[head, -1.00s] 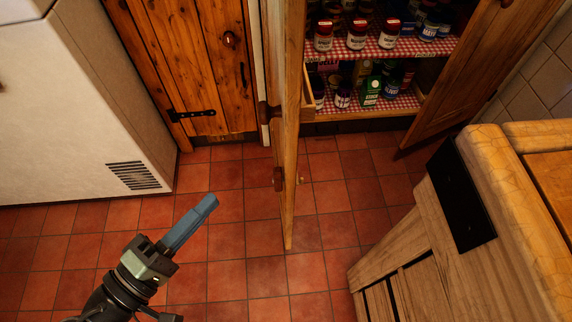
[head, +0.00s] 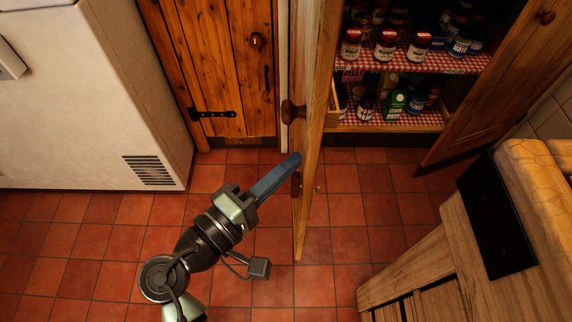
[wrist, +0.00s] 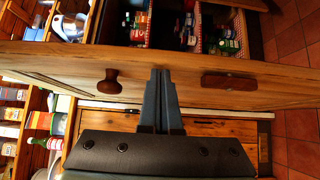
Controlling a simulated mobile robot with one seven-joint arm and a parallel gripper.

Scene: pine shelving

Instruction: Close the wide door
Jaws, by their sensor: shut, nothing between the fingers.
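Two doors of the pantry cabinet stand open. The left wooden door (head: 314,110) swings out and shows almost edge-on in the head view, with a round knob (head: 291,111) and a dark wooden latch block (head: 295,185) on its outer face. In the wrist view this door (wrist: 235,72) runs across the picture. My gripper (head: 297,161) is shut and empty, its blue fingers pointing at the outer face between knob and latch block. The tips are at or very near the wood; I cannot tell whether they touch. The right door (head: 490,90) stands open. Which is the wide door is not certain.
Jars and tins fill the cabinet shelves (head: 400,124). A closed plank door (head: 215,60) and a white appliance (head: 90,100) stand left. A wooden table (head: 440,245) stands right, leaving a floor gap beside the left door. Tiled floor is clear around my arm.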

